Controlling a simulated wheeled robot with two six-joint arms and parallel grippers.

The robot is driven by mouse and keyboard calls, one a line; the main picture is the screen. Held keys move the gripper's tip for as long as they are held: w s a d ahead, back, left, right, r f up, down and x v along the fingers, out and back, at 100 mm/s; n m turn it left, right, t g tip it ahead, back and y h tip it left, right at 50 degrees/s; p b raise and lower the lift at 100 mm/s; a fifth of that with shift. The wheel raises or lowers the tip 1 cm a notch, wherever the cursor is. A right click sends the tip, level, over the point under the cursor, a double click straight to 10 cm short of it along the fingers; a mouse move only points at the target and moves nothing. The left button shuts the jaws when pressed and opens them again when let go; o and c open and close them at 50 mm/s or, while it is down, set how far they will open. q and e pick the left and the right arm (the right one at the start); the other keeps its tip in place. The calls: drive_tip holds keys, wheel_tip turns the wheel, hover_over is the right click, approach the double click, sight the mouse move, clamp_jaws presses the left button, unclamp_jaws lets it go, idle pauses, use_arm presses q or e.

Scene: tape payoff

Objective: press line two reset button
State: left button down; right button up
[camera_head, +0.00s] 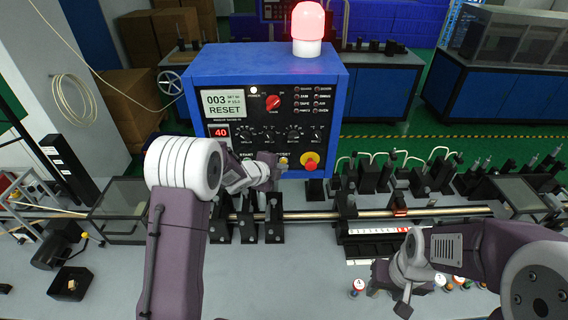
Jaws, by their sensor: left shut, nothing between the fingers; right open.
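The blue control box (338,102) stands at the back middle with a dark front panel. Its screen (223,104) reads "003" and "RESET". My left gripper (277,163) is shut and empty, its tip at the lower panel just under a partly covered label that seems to read RESET. The button under that label is mostly hidden by the gripper. I cannot tell whether the tip touches it. A red mushroom button (310,160) on a yellow ring sits just right of the gripper. My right gripper (402,296) is open over the bench at lower right, away from the panel.
A lit red lamp (308,22) tops the box. A metal rail (440,212) with black fixtures crosses the bench below the panel. Small bottles (358,287) stand beside my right gripper. A black tray (70,284) sits at lower left. The front middle bench is clear.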

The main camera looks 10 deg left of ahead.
use_arm(q)
drive_tip(key=shift+w+r, duration=0.1)
idle(0.3)
drive_tip(key=shift+w+a, duration=0.1)
drive_tip(key=shift+w, duration=0.25)
drive_tip(key=shift+s, duration=0.45)
drive_tip(key=shift+b, duration=0.3)
